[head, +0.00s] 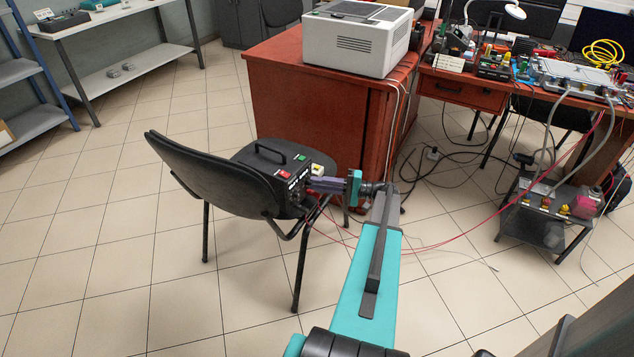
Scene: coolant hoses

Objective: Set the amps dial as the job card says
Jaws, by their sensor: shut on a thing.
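A black power unit (270,163) with a carry handle, a red patch and a green patch on top sits on the seat of a black chair (205,170). Its front panel (296,184) faces right, toward my arm. My gripper (310,184) reaches in from the right and is shut at this panel, on what looks like a dial. The fingers hide the dial, so I cannot tell its setting or read its label. I cannot make out a job card.
A small yellow-and-white item (318,170) is beside the unit, close to my gripper. Red leads (440,243) run from the unit across the floor to the right. A red-brown desk (310,110) stands behind. Tiled floor at left is clear.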

